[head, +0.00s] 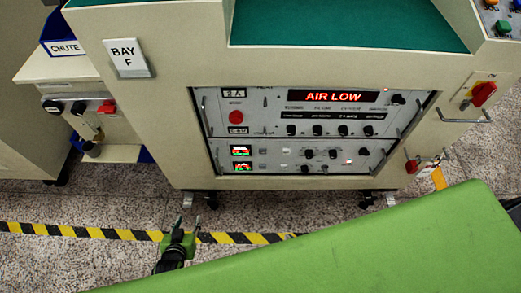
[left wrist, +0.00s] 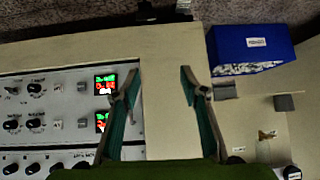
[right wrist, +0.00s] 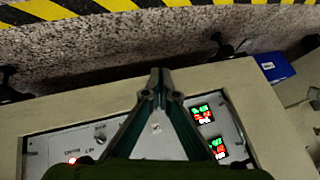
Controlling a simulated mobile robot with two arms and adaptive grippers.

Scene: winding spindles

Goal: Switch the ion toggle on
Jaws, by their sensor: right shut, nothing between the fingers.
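The control panel (head: 270,128) sits in a beige cabinet. It carries knobs, small switches and an AIR LOW display (head: 332,97).
Metal handles flank the panel. A red rotary switch (head: 483,94) is on the cabinet's right. A blue box (left wrist: 250,48) and a side unit with knobs (head: 78,108) are on the left. Yellow-black tape (head: 75,231) crosses the open floor.

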